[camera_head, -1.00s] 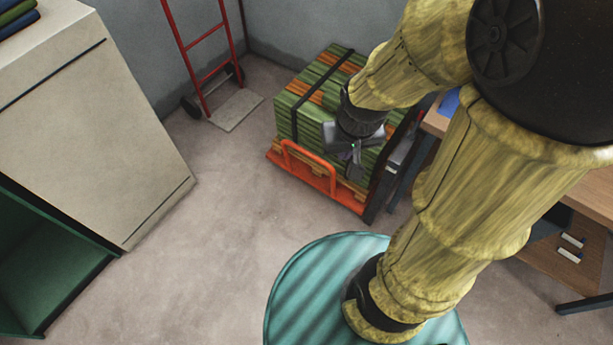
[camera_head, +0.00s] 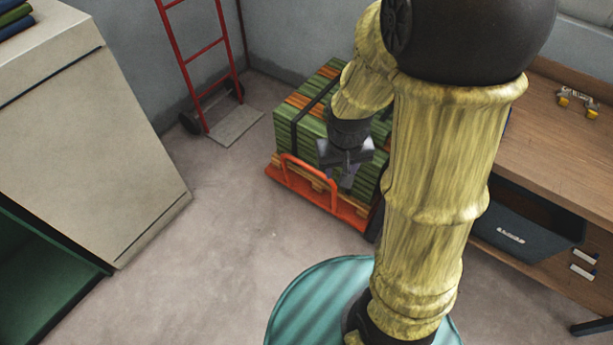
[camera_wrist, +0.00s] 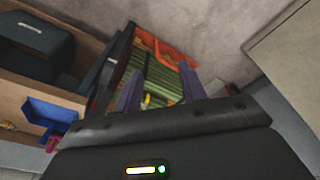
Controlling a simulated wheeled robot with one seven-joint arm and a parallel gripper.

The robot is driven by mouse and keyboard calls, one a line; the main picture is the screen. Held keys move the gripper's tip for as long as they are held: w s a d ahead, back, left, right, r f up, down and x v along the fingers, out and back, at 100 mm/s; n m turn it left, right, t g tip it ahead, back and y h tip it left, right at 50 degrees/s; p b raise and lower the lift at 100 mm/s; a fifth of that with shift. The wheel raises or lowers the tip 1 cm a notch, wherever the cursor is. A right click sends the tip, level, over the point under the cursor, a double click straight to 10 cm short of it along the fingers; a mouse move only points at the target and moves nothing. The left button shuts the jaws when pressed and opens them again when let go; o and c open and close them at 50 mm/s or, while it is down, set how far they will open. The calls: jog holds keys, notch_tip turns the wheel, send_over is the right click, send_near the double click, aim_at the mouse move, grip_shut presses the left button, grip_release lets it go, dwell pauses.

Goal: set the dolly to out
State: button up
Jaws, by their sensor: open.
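The dolly (camera_head: 343,212) is a low orange platform with an orange loop handle at its front edge. My gripper (camera_head: 346,178) is open and empty, pointing down over the front of the dolly near the right end of the handle. My arm hides the dolly's right side in the head view. In the wrist view my gripper's fingers (camera_wrist: 160,85) stand apart in front of the slats, with the orange handle (camera_wrist: 165,48) beyond them. No contact is clear.
A red hand truck (camera_head: 205,75) leans at the back wall left of the dolly. A beige cabinet (camera_head: 110,140) stands at left. A wooden bench (camera_head: 555,150) with a dark bin (camera_head: 525,225) is at right. The floor before the dolly is clear.

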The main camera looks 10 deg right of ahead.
aim_at(305, 167)
jog(key=w+d+f+n+h+b, duration=0.15)
jog(key=w+f+b, duration=0.35)
jog(key=f+b, duration=0.5)
jog(key=w+f+h+b, duration=0.3)
jog(key=w+f+b, duration=0.25)
jog(key=f, duration=0.85)
jog(key=w+f+n+h+b, duration=0.1)
jog(key=w+f+h+b, duration=0.3)
jog(key=f+b, duration=0.6)
jog(key=w+a+f+n+t+h+b, duration=0.2)
jog(key=w+a+f+n+t+b, duration=0.4)
jog(key=w+a+f+t+b, duration=0.3)
jog(key=w+a+f+b, duration=0.2)
jog(key=a+f+b, duration=0.2)
jog(key=a, duration=0.1)
jog(key=shift+w+a+t, duration=0.3)
jog(key=shift+w+a, duration=0.05)
jog(key=shift+w, duration=0.05)
jog(key=shift+f+n, duration=0.15)
jog(key=shift+n, duration=0.1)
jog(key=b+x, duration=0.7)
jog(key=x, duration=0.9)
jog(key=shift+w+d+f, duration=0.15)
jog(key=shift+w+d, duration=0.05)
jog(key=shift+d, duration=0.05)
jog(key=shift+w+d, duration=0.3)
